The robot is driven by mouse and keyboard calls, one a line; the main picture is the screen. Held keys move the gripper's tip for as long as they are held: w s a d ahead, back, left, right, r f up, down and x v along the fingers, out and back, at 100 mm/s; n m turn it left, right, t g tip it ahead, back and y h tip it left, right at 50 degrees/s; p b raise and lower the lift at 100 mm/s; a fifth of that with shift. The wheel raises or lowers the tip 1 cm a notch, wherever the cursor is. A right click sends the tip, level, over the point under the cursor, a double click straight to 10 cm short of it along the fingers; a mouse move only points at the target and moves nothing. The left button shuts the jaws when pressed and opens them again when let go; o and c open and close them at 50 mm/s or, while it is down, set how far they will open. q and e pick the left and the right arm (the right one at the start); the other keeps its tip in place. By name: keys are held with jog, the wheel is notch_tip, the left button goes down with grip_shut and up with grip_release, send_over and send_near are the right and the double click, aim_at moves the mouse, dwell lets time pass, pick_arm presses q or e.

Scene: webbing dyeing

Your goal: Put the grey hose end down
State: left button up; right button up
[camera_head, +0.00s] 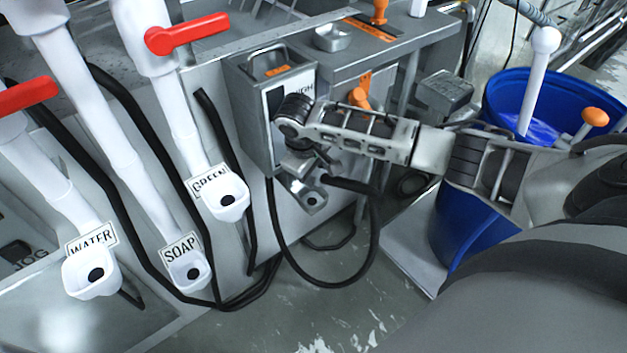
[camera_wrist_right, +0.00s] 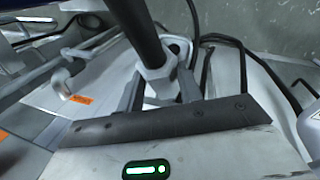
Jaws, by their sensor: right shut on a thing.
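The grey hose end (camera_wrist_right: 156,78) is a hexagonal fitting on a black hose (camera_wrist_right: 136,25) in the right wrist view. My right gripper (camera_wrist_right: 158,92) has a finger on each side of the fitting and is shut on it. In the head view, my right gripper (camera_head: 303,165) points down in front of the grey control box (camera_head: 262,118). It is just above a small grey outlet (camera_head: 312,201) with a dark hole. The head view does not show clearly whether the hose end touches that outlet. The black hose hangs in a loop to the floor. My left gripper is not in view.
White pipes with nozzles marked WATER (camera_head: 91,273), SOAP (camera_head: 186,264) and GREEN (camera_head: 224,197) stand at left, with black hoses around them. A blue tub (camera_head: 462,225) stands at right below my right arm. Some grey floor (camera_head: 310,325) is clear in front.

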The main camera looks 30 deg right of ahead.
jog(key=shift+w+f, duration=0.25)
notch_tip(320, 180, down, 2)
jog(key=shift+f, duration=0.55)
jog(key=shift+f, duration=0.2)
jog(key=o, duration=1.2)
